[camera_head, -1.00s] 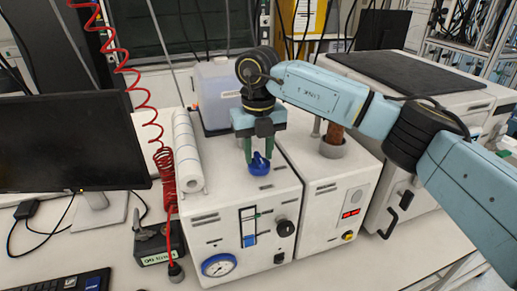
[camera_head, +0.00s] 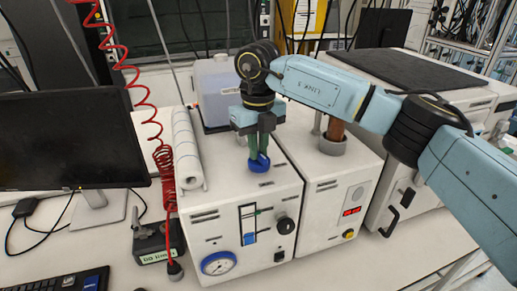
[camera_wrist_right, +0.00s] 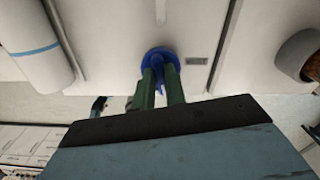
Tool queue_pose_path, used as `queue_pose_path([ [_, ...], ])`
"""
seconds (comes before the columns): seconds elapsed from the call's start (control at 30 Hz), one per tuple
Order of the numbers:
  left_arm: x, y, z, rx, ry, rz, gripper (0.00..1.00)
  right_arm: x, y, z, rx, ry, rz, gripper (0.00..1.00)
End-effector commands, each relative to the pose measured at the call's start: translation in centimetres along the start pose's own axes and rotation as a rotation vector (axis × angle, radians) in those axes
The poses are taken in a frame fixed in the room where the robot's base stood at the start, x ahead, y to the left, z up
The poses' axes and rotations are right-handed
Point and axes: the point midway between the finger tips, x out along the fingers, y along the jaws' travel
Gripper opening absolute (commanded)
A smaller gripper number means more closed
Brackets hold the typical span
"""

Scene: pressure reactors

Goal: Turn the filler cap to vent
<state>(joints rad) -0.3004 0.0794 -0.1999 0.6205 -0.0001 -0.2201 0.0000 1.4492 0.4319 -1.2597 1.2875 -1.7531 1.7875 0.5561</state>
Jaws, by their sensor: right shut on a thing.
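The blue filler cap (camera_head: 259,164) sits on top of the white unit (camera_head: 225,203) that has a round gauge on its front. My right gripper (camera_head: 259,153) points down from above with its green fingers shut on the cap's raised grip. In the right wrist view, the cap (camera_wrist_right: 157,58) shows as a blue disc with a raised fin, and the two green fingers (camera_wrist_right: 160,86) stand on either side of the fin. The fingers hide part of the cap. My left gripper is not in view.
A white paper roll (camera_head: 187,150) lies left of the cap, beside a coiled red hose (camera_head: 163,165). A bluish container (camera_head: 217,88) stands behind. A second unit (camera_head: 340,190) with a brown column in a grey collar (camera_head: 333,145) stands to the right. A monitor (camera_head: 70,140) is at left.

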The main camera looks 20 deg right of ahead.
Motion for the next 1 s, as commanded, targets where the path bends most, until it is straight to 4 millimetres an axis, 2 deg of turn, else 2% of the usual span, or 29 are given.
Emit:
queue_pose_path([
  [0.4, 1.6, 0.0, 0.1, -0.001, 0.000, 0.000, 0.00, 0.0, 0.1, 0.0, -0.393, -0.002, 0.000, 0.00],
  [1.0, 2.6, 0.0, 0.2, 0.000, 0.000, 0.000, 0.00, -0.1, 0.3, -0.1, -0.959, -0.003, -0.002, 0.00],
])
